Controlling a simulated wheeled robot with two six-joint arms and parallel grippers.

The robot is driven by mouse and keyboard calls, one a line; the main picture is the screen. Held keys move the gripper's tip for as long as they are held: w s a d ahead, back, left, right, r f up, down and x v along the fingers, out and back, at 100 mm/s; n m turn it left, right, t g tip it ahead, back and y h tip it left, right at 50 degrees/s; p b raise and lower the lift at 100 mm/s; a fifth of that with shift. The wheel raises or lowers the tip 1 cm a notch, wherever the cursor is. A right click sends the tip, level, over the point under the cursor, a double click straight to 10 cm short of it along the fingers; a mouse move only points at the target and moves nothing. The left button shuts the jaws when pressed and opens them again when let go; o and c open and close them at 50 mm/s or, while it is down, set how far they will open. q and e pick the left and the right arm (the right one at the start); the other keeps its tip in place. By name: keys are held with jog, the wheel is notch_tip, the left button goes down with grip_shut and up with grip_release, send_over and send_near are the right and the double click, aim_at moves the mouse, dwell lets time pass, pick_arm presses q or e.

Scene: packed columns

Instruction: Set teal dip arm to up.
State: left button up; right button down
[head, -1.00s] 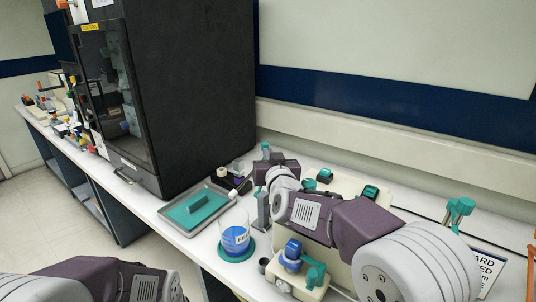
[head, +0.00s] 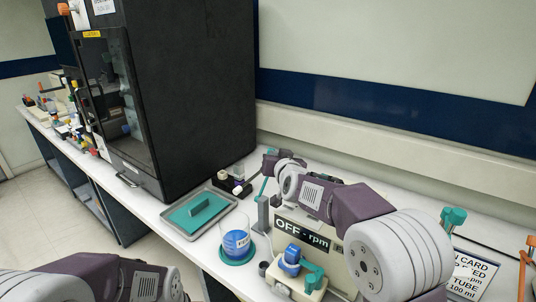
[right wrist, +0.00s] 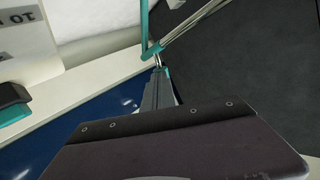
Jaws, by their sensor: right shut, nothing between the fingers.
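The teal dip arm (head: 264,186) shows in the head view as a thin teal rod slanting up from a grey post (head: 262,213) beside the beaker. My right gripper (head: 271,161) is at the rod's upper end, its fingertips partly hidden in that view. In the right wrist view, my right gripper (right wrist: 158,72) is shut with nothing in it. The teal rod (right wrist: 145,28) and a shiny metal rod meet just beyond the fingertips; whether they touch is unclear. My left arm enters at the lower left, with its gripper out of view.
A clear beaker with blue liquid (head: 236,243) stands by the post. A tray (head: 228,199) with a teal mat is at the left. A tall black cabinet (head: 195,90) stands behind it.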

jog(key=shift+w+d+f+m+g+b, duration=0.25)
jog(key=shift+w+d+f+g+b, duration=0.1)
jog(key=shift+w+d+f+b, duration=0.25)
jog(key=shift+w+d+f+m+g+b, duration=0.2)
jog(key=shift+w+d+f+g+b, duration=0.15)
jog(key=shift+w, duration=0.35)
jog(key=shift+w+d+f+m+g+b, duration=0.25)
jog(key=shift+w+d+f+g+b, duration=0.15)
jog(key=shift+w+b, duration=0.2)
jog(key=shift+r, duration=0.1)
